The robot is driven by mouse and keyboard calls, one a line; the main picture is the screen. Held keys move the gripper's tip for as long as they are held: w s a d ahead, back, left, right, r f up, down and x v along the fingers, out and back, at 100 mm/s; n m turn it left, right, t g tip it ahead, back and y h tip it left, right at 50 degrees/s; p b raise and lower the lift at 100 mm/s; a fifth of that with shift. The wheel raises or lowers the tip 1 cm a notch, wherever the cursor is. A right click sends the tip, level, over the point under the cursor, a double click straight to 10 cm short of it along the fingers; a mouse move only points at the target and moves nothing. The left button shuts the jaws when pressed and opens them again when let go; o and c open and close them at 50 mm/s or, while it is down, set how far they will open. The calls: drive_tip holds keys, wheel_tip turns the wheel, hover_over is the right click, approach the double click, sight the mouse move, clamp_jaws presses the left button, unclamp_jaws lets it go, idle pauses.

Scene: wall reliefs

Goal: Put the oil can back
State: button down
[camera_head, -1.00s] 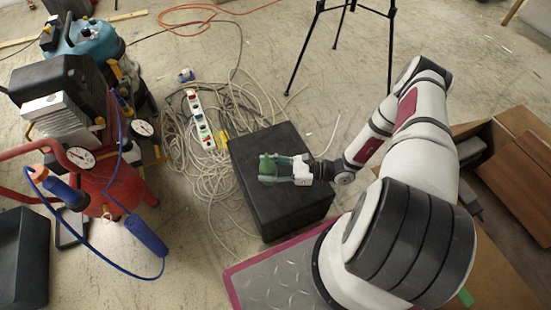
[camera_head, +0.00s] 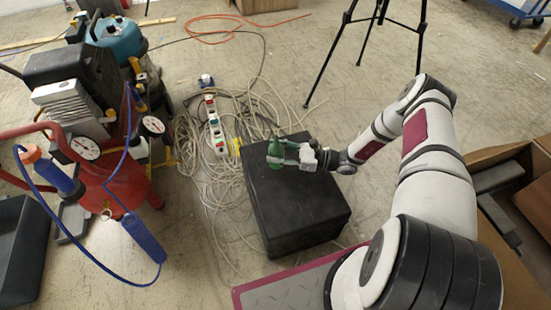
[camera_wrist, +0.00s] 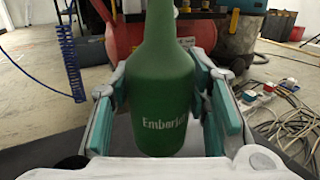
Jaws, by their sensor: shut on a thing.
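The oil can is a green bottle-shaped container (camera_head: 274,155) with white lettering (camera_wrist: 163,120). My gripper (camera_head: 287,154) is shut on it, with teal fingers on both sides of its body in the wrist view. The can is upright, over the back left part of the top of a black box (camera_head: 300,195). I cannot tell whether its base touches the box.
A red compressor (camera_head: 115,185) with a blue hose stands at the left. Tangled pale cables and a power strip (camera_head: 214,125) lie left of the box. A black tripod (camera_head: 335,55) stands behind. A brown carton (camera_head: 500,155) is at the right.

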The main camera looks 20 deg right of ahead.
sight(275, 155)
drive_tip(key=shift+w, duration=0.5)
drive_tip(key=f+b, duration=0.1)
drive_tip(key=f, duration=0.1)
drive_tip(key=f+b, duration=0.1)
drive_tip(key=b, duration=0.1)
drive_tip(key=shift+w+f, duration=0.35)
drive_tip(key=shift+w, duration=0.05)
drive_tip(key=shift+r, duration=0.1)
drive_tip(key=c, duration=0.9)
unclamp_jaws()
